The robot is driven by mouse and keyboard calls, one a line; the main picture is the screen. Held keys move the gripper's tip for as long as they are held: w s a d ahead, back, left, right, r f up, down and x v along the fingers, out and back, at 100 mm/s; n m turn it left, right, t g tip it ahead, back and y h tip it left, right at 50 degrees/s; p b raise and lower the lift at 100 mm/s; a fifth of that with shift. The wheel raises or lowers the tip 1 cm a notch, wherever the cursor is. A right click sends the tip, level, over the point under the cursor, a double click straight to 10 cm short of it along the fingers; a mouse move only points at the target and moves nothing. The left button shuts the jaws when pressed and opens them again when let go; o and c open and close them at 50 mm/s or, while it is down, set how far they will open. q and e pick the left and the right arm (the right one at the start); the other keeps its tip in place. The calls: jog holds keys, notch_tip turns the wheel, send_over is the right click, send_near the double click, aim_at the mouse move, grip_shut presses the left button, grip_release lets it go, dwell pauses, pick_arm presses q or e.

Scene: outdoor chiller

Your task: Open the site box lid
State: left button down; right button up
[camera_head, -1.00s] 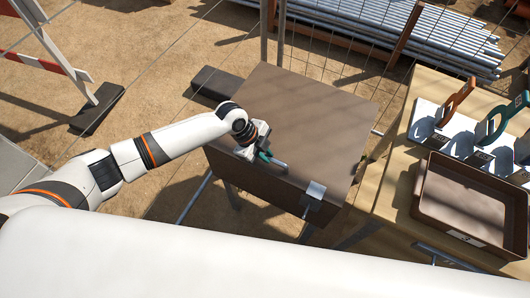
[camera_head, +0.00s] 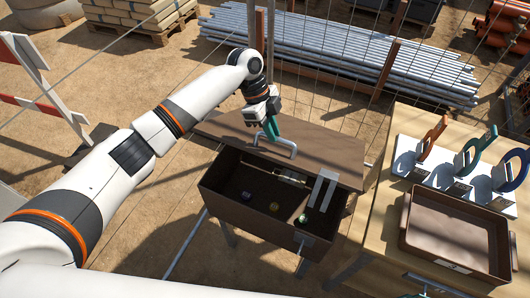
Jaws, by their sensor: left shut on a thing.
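The brown site box (camera_head: 232,208) stands open below my left arm, its dark inside showing. Its lid (camera_head: 335,150) is swung up and back from the front, and I see its face beyond the opening. My left gripper (camera_head: 271,130), with teal fingers, is shut on the light metal lid handle (camera_head: 286,151) at the lid's raised edge. A pale metal hasp (camera_head: 322,190) hangs from the lid over the opening. A catch plate (camera_head: 304,238) is on the box front. My right gripper is not in view.
To the right, a wooden table (camera_head: 385,215) holds a brown tray (camera_head: 405,225) and a white rack (camera_head: 403,160) with coloured-handled tools. A wire fence and pipes (camera_head: 330,50) stand behind.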

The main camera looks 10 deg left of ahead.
pick_arm(q)
jog(key=shift+w+d+r, duration=0.15)
jog(key=shift+w+r, duration=0.4)
jog(key=shift+r, duration=0.05)
jog(key=shift+w+d+r, duration=0.15)
jog(key=shift+w+r, duration=0.4)
